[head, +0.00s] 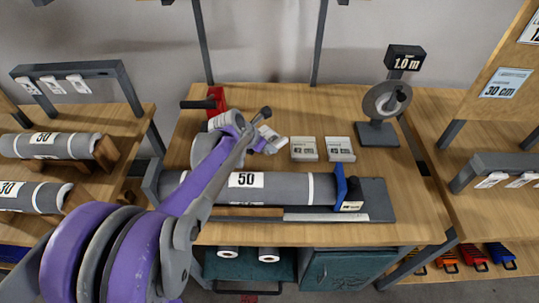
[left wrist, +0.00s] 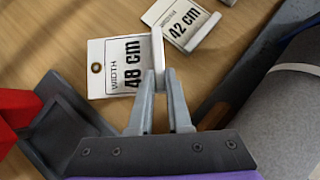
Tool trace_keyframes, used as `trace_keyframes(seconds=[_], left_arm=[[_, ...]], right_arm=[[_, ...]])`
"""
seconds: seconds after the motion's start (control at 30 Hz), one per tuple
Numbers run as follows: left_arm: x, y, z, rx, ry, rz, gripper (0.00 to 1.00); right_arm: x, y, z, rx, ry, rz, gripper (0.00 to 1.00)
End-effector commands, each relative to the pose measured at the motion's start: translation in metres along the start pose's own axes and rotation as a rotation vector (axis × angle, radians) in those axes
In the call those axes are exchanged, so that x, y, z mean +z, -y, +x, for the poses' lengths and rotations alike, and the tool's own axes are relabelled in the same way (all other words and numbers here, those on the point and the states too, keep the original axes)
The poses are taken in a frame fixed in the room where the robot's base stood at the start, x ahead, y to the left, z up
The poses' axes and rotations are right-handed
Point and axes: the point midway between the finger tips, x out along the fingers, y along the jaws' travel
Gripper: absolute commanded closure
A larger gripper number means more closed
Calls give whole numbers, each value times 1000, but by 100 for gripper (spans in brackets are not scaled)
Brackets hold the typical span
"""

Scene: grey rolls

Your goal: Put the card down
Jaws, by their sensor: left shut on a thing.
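A white card reading "WIDTH 48 cm" (left wrist: 115,70) has a brass hole at its left edge. My left gripper (left wrist: 159,75) is shut on the right edge of this card. In the head view, the left gripper (head: 262,143) is over the table behind the large grey roll, and the card (head: 270,134) shows at its tip. I cannot tell whether the card touches the wood. A second card, "WIDTH 42 cm" (left wrist: 182,22), lies just beyond it. In the head view, two white cards (head: 304,149) (head: 340,149) lie side by side to the right. My right gripper is out of view.
The grey roll marked 50 (head: 285,188) lies in a dark cradle along the table's front, with a blue ring (head: 341,185) at its right. A red part (head: 217,99) stands back left. A 1.0 m sign (head: 404,58) tops a reel stand (head: 378,132). Bare wood (head: 300,112) lies behind the cards.

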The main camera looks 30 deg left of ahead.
Motion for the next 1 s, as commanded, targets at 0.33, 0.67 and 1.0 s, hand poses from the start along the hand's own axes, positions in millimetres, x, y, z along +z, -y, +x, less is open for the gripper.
trace_keyframes(seconds=[0.33,0.67,1.0], left_arm=[[-24,0,31,0,0,0,100],[-26,0,33,0,0,0,100],[-26,0,34,0,0,0,54]], right_arm=[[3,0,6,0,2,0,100],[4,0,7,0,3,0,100],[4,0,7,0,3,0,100]])
